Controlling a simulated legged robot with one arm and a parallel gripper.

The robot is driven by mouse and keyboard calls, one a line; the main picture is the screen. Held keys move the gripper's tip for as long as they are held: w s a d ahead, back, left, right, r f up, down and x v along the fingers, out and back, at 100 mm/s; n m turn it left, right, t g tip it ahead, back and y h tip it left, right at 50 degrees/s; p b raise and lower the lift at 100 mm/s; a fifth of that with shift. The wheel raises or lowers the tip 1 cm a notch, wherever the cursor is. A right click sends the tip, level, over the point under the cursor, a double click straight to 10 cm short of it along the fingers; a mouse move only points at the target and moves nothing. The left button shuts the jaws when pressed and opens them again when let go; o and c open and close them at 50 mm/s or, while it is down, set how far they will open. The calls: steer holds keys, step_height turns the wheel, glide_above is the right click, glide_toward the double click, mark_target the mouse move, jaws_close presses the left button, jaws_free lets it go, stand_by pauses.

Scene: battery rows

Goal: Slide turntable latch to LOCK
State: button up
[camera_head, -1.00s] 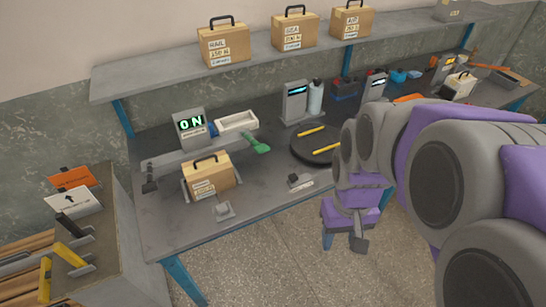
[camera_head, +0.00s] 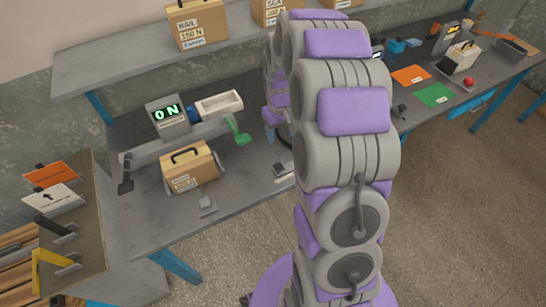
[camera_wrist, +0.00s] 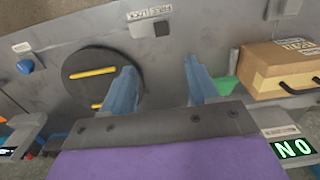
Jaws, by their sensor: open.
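In the wrist view, which is upside down, the black round turntable (camera_wrist: 92,66) carries yellow bars and lies left of and behind my left finger. The latch, a grey block with a small dark knob (camera_wrist: 161,28), sits near the bench edge at the top, with a white label strip (camera_wrist: 148,12) beside it. Its lettering is too small to read surely. My gripper (camera_wrist: 161,84) has two blue fingers spread apart, empty, with the latch beyond their tips. In the head view my arm hides the gripper and most of the turntable; the latch block (camera_head: 283,171) shows partly at the arm's edge.
A cardboard case (camera_head: 190,168) with a black handle stands on the bench left of the latch. A shelf (camera_head: 130,54) with boxes runs above.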

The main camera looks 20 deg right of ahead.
mark_target(278, 166)
steer(key=f+b, duration=0.1)
steer(key=f, duration=0.7)
steer(key=f+b, duration=0.1)
steer(key=f, duration=0.7)
steer(key=shift+a+b, duration=0.2)
steer(key=shift+b, duration=0.1)
steer(key=shift+a+f, duration=0.2)
steer(key=shift+f, duration=0.25)
steer(key=shift+d, duration=0.1)
steer(key=shift+d, duration=0.2)
steer(key=shift+c, duration=0.2)
steer(key=shift+c, duration=0.9)
steer(key=shift+a, duration=0.1)
jaws_close()
